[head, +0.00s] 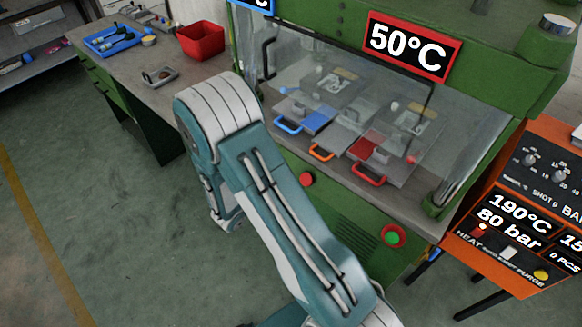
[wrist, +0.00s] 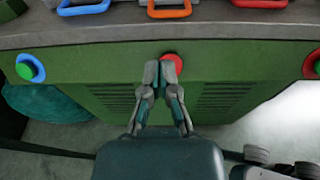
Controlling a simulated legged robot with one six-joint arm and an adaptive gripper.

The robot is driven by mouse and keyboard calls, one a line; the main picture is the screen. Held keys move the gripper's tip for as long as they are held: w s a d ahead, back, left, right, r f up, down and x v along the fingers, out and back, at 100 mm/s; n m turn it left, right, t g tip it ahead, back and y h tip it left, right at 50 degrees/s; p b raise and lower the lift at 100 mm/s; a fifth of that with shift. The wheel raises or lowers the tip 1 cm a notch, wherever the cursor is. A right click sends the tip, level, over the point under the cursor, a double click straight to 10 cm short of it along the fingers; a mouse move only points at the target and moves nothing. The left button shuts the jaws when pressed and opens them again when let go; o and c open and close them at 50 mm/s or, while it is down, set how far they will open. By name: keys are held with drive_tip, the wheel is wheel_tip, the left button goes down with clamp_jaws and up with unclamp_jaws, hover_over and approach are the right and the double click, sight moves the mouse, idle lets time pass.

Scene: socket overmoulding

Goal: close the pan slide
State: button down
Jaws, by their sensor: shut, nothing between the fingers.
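Three slides with coloured handles lie at the front of the green press. In the head view they have a blue handle (head: 287,125), an orange handle (head: 321,153) and a red handle (head: 368,175). I cannot tell by sight which is the pan slide. The wrist view shows the blue handle (wrist: 83,8), orange handle (wrist: 169,11) and red handle (wrist: 260,3) at its top edge, partly cut off. My gripper (wrist: 160,66) is shut and empty, pointing at the press front below the orange handle. My arm hides it in the head view.
A red button (wrist: 172,61) is just behind my fingertips, contact unclear. Another button (wrist: 30,68) is left of them. A clear guard (head: 300,60) spans the press opening. A red bin (head: 201,42) and blue tray (head: 112,38) stand on the left bench.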

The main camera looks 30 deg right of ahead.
sight(314, 152)
drive_tip(key=x, duration=1.1)
drive_tip(key=shift+s+d+f, duration=0.1)
drive_tip(key=shift+s+d, duration=0.1)
drive_tip(key=shift+d, duration=0.05)
drive_tip(key=shift+w+d+f, duration=0.15)
drive_tip(key=shift+w+d, duration=0.15)
drive_tip(key=shift+d, duration=0.2)
drive_tip(key=shift+r+x, duration=0.15)
drive_tip(key=shift+x, duration=0.6)
drive_tip(key=shift+r+x, duration=0.15)
drive_tip(key=shift+x, duration=0.65)
drive_tip(key=shift+r, duration=0.1)
drive_tip(key=shift+a, duration=0.1)
